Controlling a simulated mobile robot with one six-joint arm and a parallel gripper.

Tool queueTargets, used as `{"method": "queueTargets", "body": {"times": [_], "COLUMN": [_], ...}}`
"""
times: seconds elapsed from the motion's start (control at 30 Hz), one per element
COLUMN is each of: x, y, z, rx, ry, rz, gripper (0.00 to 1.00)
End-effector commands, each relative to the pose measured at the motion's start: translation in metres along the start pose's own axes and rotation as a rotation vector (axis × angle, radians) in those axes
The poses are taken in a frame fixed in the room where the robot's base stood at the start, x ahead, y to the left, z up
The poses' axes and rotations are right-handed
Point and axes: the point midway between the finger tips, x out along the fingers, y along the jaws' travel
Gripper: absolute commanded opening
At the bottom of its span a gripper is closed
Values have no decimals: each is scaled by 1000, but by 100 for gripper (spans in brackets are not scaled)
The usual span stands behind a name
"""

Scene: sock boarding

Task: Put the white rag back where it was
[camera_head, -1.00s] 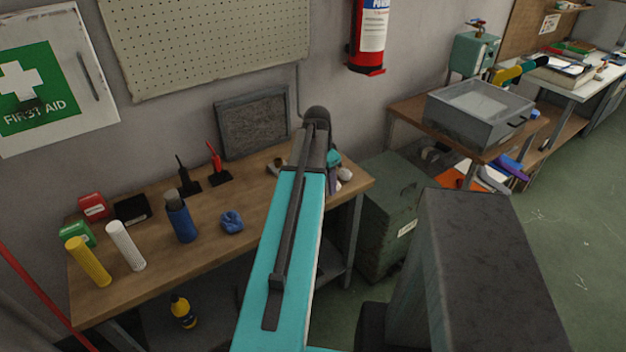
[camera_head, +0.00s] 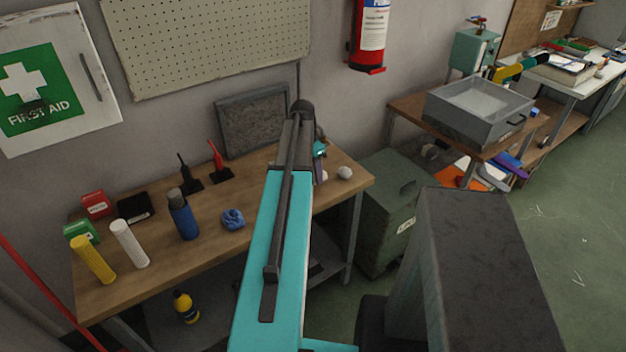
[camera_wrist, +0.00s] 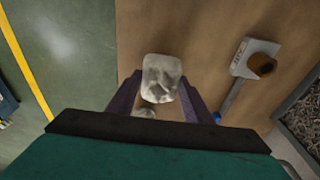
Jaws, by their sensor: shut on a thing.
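My gripper (camera_wrist: 160,82) is shut on the white rag (camera_wrist: 161,74), a crumpled pale bundle between its two dark fingers in the wrist view. The rag is over the brown workbench (camera_wrist: 215,40); whether it touches the top I cannot tell. In the head view my arm hides most of the gripper and the rag. A small white lump (camera_head: 345,172) lies on the bench just right of my gripper.
A blue crumpled cloth (camera_head: 233,219), a blue bottle (camera_head: 182,214), a white cylinder (camera_head: 129,243) and a yellow cylinder (camera_head: 93,259) stand or lie left of my arm. A green cabinet (camera_head: 385,215) stands right of the bench.

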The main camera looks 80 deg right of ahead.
Motion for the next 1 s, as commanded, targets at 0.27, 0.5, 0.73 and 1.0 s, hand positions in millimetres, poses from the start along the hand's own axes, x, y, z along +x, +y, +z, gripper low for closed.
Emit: {"method": "queueTargets", "body": {"times": [0.27,0.5,0.73,1.0], "x": [21,32,32,35], "y": [1,1,1,1], "z": [3,4,4,4], "rx": [0,1,1,2], "ry": [-1,0,0,0], "rz": [2,0,0,0], "gripper": [25,25,25,58]}}
